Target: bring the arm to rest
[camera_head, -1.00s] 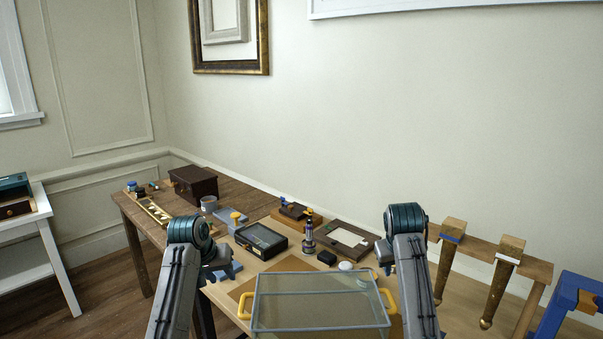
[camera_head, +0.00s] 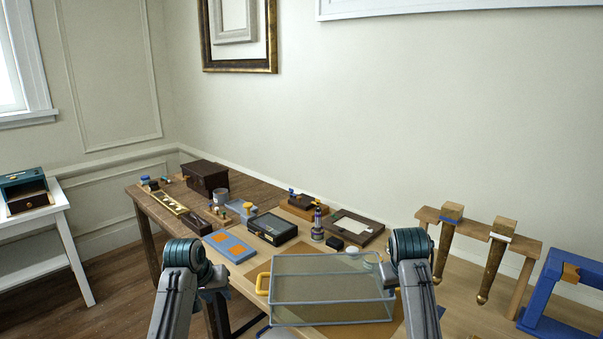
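My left arm comes up from the lower left. Its gripper (camera_head: 214,284) is small and dark beside the teal joint, mostly hidden by the arm, and I cannot see its fingers clearly. It is in front of the console table's left part, left of the clear box. My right arm (camera_head: 412,280) comes up from the lower right. Its gripper is largely hidden behind the arm, near the right end of the clear box. I see nothing held in either gripper.
A clear box (camera_head: 330,290) with a yellow handle (camera_head: 262,284) stands at the table's front. Behind it are a blue pad with orange squares (camera_head: 229,247), a black case (camera_head: 272,228), a dark chest (camera_head: 206,177) and a frame (camera_head: 354,228). A blue stand (camera_head: 565,295) is at right.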

